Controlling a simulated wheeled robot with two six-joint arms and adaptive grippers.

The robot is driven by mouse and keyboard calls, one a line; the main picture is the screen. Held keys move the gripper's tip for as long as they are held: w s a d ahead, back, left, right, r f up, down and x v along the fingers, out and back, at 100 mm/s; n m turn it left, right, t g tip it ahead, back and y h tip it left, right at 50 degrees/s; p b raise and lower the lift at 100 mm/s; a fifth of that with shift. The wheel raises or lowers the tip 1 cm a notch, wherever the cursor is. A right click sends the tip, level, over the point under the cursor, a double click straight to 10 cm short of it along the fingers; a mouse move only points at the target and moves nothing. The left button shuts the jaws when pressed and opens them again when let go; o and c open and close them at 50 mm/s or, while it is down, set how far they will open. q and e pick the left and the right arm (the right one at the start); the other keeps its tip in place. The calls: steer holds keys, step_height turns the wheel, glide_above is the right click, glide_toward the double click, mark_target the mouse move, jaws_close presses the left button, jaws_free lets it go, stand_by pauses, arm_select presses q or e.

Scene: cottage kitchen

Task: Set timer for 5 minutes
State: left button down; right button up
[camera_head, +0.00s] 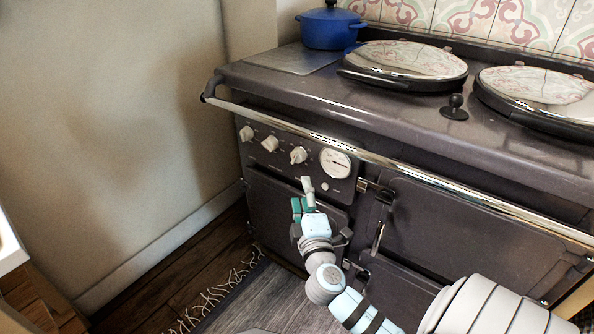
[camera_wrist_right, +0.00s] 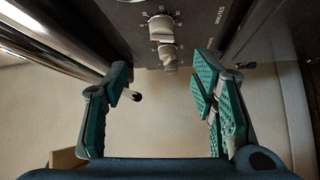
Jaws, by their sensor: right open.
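My right gripper (camera_head: 305,193) is below the right knob and gauge, in front of the panel. In the right wrist view my right gripper (camera_wrist_right: 163,95) is open and empty, its teal pads apart. A knob with numbers around it (camera_wrist_right: 162,27) and a second knob (camera_wrist_right: 168,57) show beyond the fingers, with "MINUTES" printed nearby. My left gripper is out of view.
A chrome rail (camera_head: 400,170) runs along the cooker front above the panel. Oven doors (camera_head: 440,225) with a latch lie right of my gripper. A blue pot (camera_head: 330,27) and two domed lids (camera_head: 405,62) are on top. A fringed rug (camera_head: 235,300) lies below.

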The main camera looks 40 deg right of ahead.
mark_target(296, 159)
steer(key=b+x, duration=0.1)
steer(key=x, duration=0.5)
steer(key=b+x, duration=0.1)
steer(key=x, duration=0.5)
steer(key=shift+d+f, duration=0.25)
steer(key=shift+d, duration=0.05)
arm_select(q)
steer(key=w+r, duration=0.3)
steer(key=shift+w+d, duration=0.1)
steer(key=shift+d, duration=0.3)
arm_select(e)
steer(key=shift+w+d+r, duration=0.1)
steer(key=shift+w+d, duration=0.05)
steer(key=shift+w, duration=0.15)
steer(key=shift+b, duration=0.45)
steer(key=c, duration=1.1)
steer(key=m+b, duration=0.1)
steer(key=b, duration=0.2)
steer(key=shift+h, duration=0.4)
steer(key=o, duration=1.1)
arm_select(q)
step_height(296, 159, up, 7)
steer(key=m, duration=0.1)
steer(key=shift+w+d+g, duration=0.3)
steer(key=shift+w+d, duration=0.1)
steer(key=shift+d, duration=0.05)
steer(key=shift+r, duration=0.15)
